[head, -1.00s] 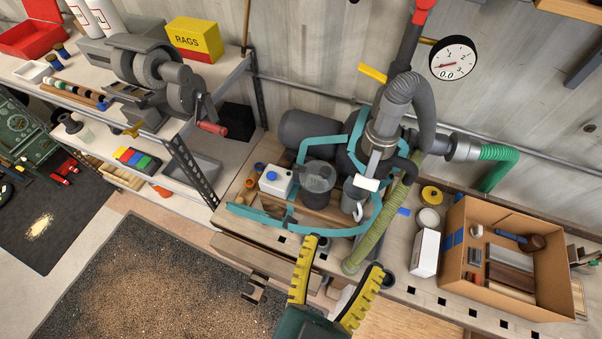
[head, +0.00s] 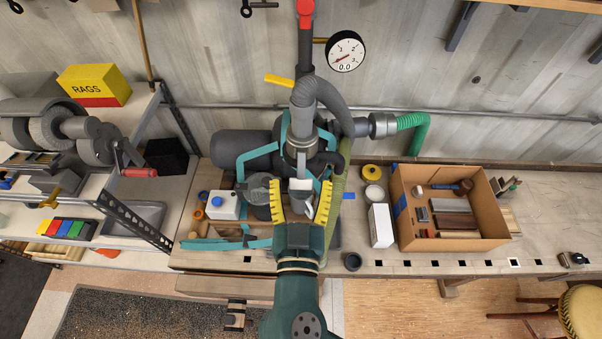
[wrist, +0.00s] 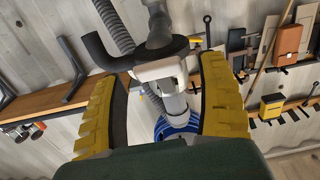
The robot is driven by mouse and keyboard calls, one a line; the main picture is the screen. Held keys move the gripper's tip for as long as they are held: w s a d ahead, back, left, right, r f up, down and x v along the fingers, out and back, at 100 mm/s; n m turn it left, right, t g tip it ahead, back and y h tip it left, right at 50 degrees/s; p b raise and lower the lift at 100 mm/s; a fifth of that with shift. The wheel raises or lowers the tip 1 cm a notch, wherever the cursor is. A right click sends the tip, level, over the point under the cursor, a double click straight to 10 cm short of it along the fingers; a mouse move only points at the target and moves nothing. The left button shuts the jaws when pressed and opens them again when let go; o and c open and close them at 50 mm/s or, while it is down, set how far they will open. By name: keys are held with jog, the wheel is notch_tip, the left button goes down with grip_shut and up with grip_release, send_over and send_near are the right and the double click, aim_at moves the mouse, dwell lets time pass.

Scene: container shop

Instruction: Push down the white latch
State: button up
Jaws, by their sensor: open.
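The white latch (head: 301,184) is a small white piece at the lower end of a grey pipe fitting on the teal-framed machine (head: 262,150). In the wrist view, the white latch (wrist: 160,69) is in the middle, below a black curved handle. My gripper (head: 301,188) is open, its yellow ribbed fingers on either side of the latch in the picture. The wrist view also shows my gripper (wrist: 160,85) with a visible gap between each finger and the latch. Contact with the latch cannot be told.
A white-and-blue box (head: 224,206) and a dark round canister (head: 258,190) stand left of my gripper. A green hose (head: 335,205) hangs close on the right. A white carton (head: 380,226) and an open cardboard box (head: 402,222) stand further right on the bench.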

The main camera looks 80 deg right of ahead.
jog(key=shift+w+d, duration=0.15)
jog(key=shift+d, duration=0.55)
jog(key=shift+c, duration=0.4)
jog(key=c, duration=1.1)
jog(key=f+b, duration=0.1)
jog(key=b, duration=0.4)
jog(key=shift+d+f+h, duration=0.1)
jog(key=shift+f+h, duration=0.1)
jog(key=shift+h, duration=0.2)
jog(key=h+b, duration=0.1)
jog(key=b, duration=0.4)
jog(key=shift+d, duration=0.25)
jog(key=shift+w+d+r+b, duration=0.1)
jog(key=shift+r+b, duration=0.05)
jog(key=shift+b, duration=0.55)
jog(key=shift+r+h, duration=0.2)
jog(key=shift+h, duration=0.1)
